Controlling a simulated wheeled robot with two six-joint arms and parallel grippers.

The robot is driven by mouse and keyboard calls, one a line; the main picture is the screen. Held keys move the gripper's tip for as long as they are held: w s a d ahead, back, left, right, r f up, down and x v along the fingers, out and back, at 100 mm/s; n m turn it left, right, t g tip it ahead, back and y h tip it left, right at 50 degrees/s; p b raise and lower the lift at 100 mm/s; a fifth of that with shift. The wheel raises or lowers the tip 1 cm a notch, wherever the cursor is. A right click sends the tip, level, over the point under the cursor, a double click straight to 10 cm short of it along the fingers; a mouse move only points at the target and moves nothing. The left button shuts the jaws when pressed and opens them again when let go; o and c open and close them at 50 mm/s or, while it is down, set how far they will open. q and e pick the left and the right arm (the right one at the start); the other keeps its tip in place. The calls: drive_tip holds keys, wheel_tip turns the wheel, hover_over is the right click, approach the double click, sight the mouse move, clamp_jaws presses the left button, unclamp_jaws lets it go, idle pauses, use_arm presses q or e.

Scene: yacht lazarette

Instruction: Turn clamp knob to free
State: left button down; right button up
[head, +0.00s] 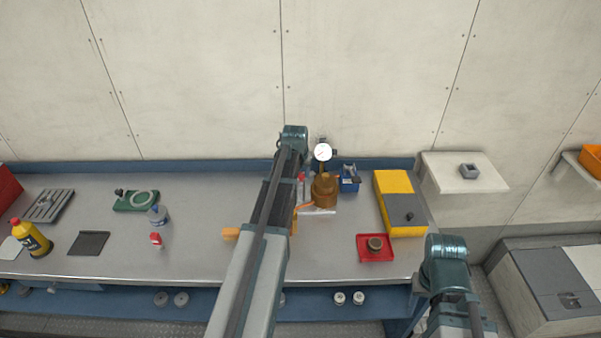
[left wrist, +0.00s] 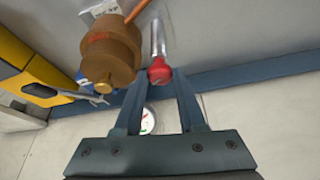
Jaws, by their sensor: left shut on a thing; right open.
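The red clamp knob (left wrist: 159,70) sits at the end of a grey rod (left wrist: 157,38) in the left wrist view. My left gripper (left wrist: 159,77) has its dark blue fingers shut on the knob from both sides. The body (left wrist: 110,48) is beside the knob in the left wrist view, and the gauge (left wrist: 147,121) shows between the fingers. My right gripper is not visible.
A yellow bottle (head: 33,240), green tool (head: 127,203) and clear jar (head: 158,215) are left. The wall is close behind.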

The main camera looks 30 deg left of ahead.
use_arm(q)
drive_tip(key=n, duration=0.2)
drive_tip(key=n+g+y, duration=0.1)
drive_tip(key=n, duration=0.1)
drive_tip(key=n+y, duration=0.1)
drive_tip(key=n, duration=0.1)
drive_tip(key=shift+w+d+g, duration=0.25)
drive_tip(key=shift+g, duration=0.05)
drive_tip(key=n, duration=0.2)
drive_tip(key=n+g, duration=0.1)
drive_tip(key=n, duration=0.2)
drive_tip(key=shift+w+g+y, duration=0.1)
drive_tip(key=shift+g+y, duration=0.2)
drive_tip(key=shift+y, duration=0.1)
drive_tip(key=c, duration=0.5)
unclamp_jaws()
drive_tip(key=p+v, duration=1.2)
drive_tip(key=v, duration=0.2)
drive_tip(key=shift+p, duration=0.4)
